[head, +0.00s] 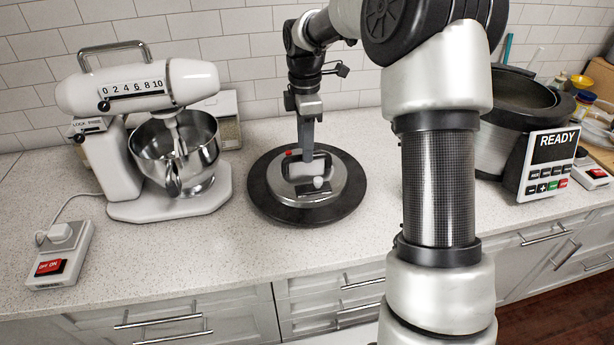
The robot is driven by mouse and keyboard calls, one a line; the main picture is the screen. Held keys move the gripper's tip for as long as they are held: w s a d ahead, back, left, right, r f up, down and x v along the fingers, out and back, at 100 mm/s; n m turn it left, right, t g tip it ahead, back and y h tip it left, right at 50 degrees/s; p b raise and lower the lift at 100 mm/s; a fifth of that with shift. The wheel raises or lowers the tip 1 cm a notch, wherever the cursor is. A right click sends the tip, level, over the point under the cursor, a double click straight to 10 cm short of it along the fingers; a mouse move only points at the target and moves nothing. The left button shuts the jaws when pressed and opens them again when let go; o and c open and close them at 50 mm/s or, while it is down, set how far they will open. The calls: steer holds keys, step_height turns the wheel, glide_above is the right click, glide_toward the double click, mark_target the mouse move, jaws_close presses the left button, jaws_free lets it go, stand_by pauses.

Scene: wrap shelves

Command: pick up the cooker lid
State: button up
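The cooker lid (262,193) lies flat on the pale counter in the head view. It is a dark round disc with a raised metal centre, a handle (325,160), a red knob (291,153) and a white knob (318,182). My gripper (307,148) points straight down over the lid, with its fingers at the handle's left part. I see the fingers edge-on, so their gap and any contact with the handle cannot be told. The cooker (503,150) stands uncovered at the right, with READY on its display (556,146), partly hidden by my arm.
A white stand mixer (150,90) with a metal bowl stands left of the lid. A switch box (60,258) is at the far left. Bowls and jars crowd the far right. The counter in front of the lid is clear; a tiled wall (255,45) closes the back.

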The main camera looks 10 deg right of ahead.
mark_target(307, 167)
steer(key=f, duration=0.4)
steer(key=shift+d+f, duration=0.25)
steer(key=shift+f, duration=0.05)
steer(key=shift+c, duration=0.2)
jaws_close()
steer(key=shift+w+r, duration=0.1)
steer(key=shift+r, duration=0.15)
